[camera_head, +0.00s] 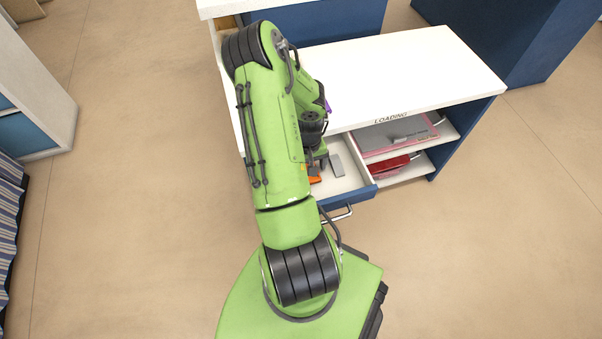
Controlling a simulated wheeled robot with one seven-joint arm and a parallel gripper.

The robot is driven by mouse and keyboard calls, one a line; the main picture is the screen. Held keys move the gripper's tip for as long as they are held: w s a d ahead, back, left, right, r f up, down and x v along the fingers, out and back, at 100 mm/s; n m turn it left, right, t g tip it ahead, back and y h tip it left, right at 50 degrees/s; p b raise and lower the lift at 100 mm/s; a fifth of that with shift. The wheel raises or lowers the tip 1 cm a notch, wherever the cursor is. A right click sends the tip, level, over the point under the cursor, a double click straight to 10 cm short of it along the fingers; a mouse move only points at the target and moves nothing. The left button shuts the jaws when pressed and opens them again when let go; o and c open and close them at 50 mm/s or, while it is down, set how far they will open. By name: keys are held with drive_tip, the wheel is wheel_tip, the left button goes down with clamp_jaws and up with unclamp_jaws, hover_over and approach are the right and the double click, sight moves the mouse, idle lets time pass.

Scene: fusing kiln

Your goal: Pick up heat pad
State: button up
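My gripper (321,157) reaches down over an open drawer (352,178) under the white counter. My arm hides most of it, so I cannot see whether it is open or shut. In the drawer, an orange item (315,180) lies partly hidden beside the gripper, and a flat grey piece (337,165) lies to its right. A red, folded-looking item (389,166) lies on the lower shelf to the right of the drawer. I cannot tell for sure which of these is the heat pad.
The white counter (410,75) is marked "LOADING" and its top looks bare. A flat grey and pink stack (397,134) lies on the upper shelf. The drawer's handle (337,214) sticks out in front. Blue cabinets (515,40) stand behind; the floor at right is clear.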

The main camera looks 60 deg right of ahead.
drive_tip(key=shift+s+f, duration=0.1)
drive_tip(key=shift+s, duration=0.1)
drive_tip(key=shift+c, duration=0.9)
drive_tip(key=c, duration=0.9)
